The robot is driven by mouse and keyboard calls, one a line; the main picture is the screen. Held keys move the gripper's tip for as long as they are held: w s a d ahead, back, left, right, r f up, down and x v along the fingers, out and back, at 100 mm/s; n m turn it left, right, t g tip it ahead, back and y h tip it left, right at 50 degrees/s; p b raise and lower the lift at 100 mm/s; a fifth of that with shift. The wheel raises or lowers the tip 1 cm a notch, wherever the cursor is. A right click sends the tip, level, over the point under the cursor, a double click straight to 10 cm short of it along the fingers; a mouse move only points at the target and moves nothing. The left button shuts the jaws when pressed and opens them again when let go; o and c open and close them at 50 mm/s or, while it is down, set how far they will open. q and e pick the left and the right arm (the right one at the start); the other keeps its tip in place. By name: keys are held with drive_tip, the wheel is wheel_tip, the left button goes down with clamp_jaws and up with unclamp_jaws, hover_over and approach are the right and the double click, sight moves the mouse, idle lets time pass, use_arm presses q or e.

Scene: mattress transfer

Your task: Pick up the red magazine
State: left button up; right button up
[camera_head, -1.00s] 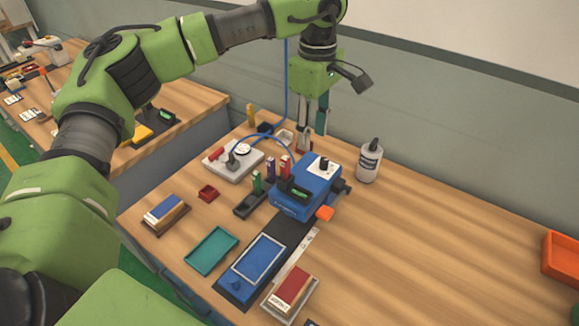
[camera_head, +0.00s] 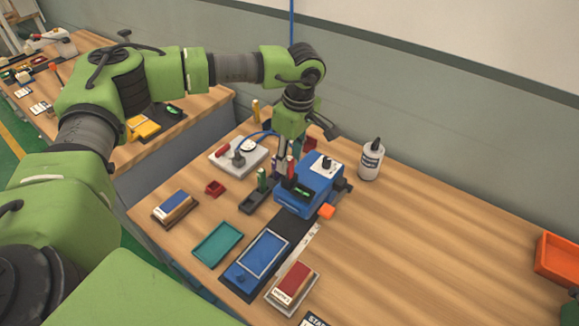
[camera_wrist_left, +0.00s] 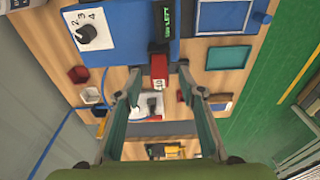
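The red magazine (camera_wrist_left: 158,68) is a small upright red block with a pale label. In the left wrist view it stands between my left fingertips, beside the blue device (camera_wrist_left: 118,35). In the head view the left gripper (camera_head: 287,172) points down beside that device and mostly hides the magazine. In the left wrist view the left gripper (camera_wrist_left: 160,73) is open, one finger on each side of the magazine, with gaps visible. A green magazine (camera_head: 262,178) stands in a dark holder (camera_head: 252,203) to the left.
The blue device also shows in the head view (camera_head: 320,180). An orange bin (camera_head: 558,258) stands far right. The table's right side is mostly clear.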

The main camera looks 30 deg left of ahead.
use_arm(q)
drive_tip(key=shift+w+a+f, duration=0.1)
drive_tip(key=shift+f, duration=0.95)
clamp_jaws()
drive_tip(key=shift+r, duration=0.15)
